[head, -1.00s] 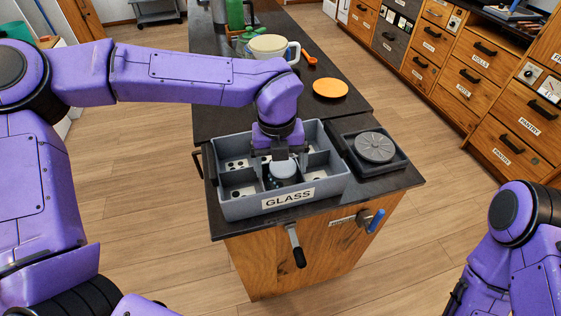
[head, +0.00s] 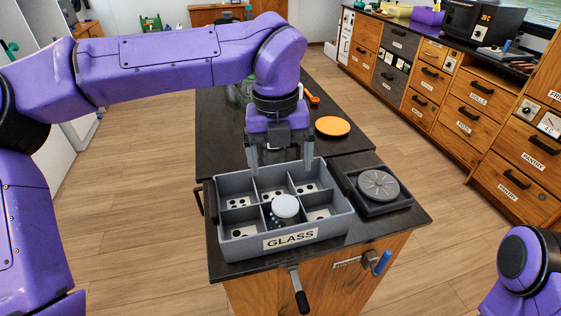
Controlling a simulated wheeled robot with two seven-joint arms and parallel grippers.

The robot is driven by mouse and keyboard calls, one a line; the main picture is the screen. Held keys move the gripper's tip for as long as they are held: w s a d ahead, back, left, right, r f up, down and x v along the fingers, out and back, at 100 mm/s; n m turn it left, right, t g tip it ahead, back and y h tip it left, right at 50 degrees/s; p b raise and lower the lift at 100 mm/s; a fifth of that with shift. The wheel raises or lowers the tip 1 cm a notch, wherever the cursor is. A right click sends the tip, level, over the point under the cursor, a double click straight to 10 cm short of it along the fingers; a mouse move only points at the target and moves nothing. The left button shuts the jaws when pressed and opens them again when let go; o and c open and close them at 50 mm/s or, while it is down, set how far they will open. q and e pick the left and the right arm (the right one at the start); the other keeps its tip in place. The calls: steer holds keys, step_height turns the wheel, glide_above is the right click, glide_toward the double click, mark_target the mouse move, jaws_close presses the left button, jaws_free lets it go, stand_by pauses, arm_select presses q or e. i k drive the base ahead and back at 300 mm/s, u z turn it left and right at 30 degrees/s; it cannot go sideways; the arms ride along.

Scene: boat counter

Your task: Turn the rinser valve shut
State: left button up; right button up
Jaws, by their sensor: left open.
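The rinser valve is a blue lever (head: 383,262) on a round grey mount on the front face of the counter, at the right, beside a small, partly hidden label. Its blue handle stands tilted up and to the right. The grey round rinser (head: 378,185) sits in a dark tray on the counter top above it. My left gripper (head: 281,170) is open above the back of the grey crate marked GLASS (head: 238,244), pointing down, empty, away from the valve. A white-topped jar (head: 285,207) stands in a front middle compartment. My right gripper is out of view; only my right arm shows.
A black-handled crank (head: 298,290) sticks out from the counter front below the crate. An orange disc (head: 333,126) and an orange spoon (head: 312,98) lie farther back on the counter. The floor right of the counter is clear.

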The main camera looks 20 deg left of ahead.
mark_target(376, 272)
steer(key=k, duration=1)
